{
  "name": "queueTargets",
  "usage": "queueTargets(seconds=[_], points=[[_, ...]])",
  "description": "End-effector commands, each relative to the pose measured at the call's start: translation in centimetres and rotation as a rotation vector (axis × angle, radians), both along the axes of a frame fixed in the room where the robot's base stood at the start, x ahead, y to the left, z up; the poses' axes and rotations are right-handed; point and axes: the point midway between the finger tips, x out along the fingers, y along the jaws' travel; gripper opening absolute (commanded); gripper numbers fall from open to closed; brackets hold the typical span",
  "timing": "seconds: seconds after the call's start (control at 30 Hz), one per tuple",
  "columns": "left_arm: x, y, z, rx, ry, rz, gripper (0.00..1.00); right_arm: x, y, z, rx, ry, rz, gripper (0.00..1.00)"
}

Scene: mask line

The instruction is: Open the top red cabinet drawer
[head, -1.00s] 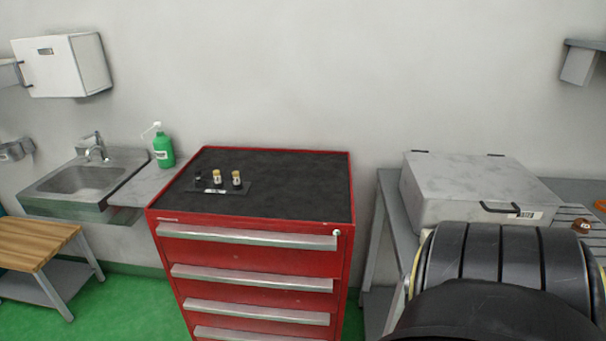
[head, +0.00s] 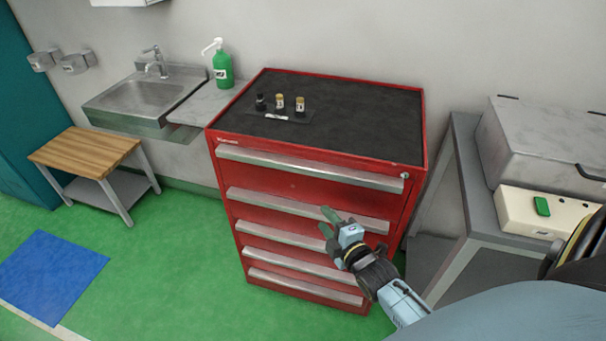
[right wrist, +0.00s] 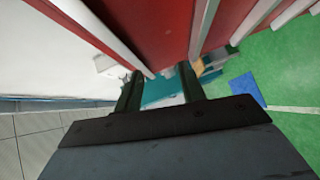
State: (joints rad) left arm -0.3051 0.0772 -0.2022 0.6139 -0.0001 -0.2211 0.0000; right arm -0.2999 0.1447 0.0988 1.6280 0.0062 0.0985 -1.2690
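The red cabinet (head: 300,240) stands in the middle of the head view, with a black top and several drawers. Its top drawer (head: 305,184) looks closed, flush with the others, and has a long silver handle (head: 310,168) along its upper edge. My right gripper (head: 326,221) is in front of the second drawer, lower than the top handle. In the right wrist view, its two fingers (right wrist: 160,90) are apart with nothing between them, and the red front (right wrist: 160,30) with silver handles shows beyond. My left gripper is not in view.
Small bottles (head: 280,104) stand on the cabinet top. A sink (head: 145,100) with a green soap bottle (head: 222,66) and a wooden bench (head: 85,150) are to the left. A grey table (head: 468,200) with a pale box (head: 530,212) stands close on the right.

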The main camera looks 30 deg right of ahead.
Motion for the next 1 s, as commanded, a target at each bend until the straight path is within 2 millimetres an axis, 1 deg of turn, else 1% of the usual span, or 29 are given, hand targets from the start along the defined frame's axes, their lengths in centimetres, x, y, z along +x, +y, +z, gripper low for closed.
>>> queueTargets(seconds=[0.03, 0.1, 0.2, 0.27, 0.37, 0.6, 0.8, 0.9, 1.0], points=[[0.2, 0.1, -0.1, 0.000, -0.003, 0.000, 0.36, 0.4, -0.3, 2.0, -0.053, -0.048, 0.004, 0.40], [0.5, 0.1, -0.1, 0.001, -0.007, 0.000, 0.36, 0.8, -0.6, 4.0, -0.109, -0.091, 0.006, 0.40], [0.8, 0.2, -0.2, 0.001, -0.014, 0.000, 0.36, 1.3, -0.8, 5.3, -0.148, -0.121, 0.006, 0.40], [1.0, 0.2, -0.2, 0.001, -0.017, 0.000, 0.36, 1.8, -0.9, 5.5, -0.152, -0.125, 0.006, 0.40], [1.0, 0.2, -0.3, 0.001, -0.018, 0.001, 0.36, 3.2, -1.0, 5.5, -0.153, -0.125, 0.006, 0.40], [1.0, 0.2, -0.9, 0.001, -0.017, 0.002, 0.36, 8.2, -1.3, 5.3, -0.150, -0.124, 0.006, 0.40], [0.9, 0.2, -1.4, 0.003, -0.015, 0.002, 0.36, 11.8, -1.6, 5.3, -0.150, -0.122, 0.006, 0.40], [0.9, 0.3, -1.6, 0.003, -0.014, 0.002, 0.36, 13.0, -1.7, 5.2, -0.149, -0.121, 0.006, 0.40], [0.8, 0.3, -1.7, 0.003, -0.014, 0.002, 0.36, 13.8, -1.7, 5.2, -0.150, -0.120, 0.006, 0.40]])
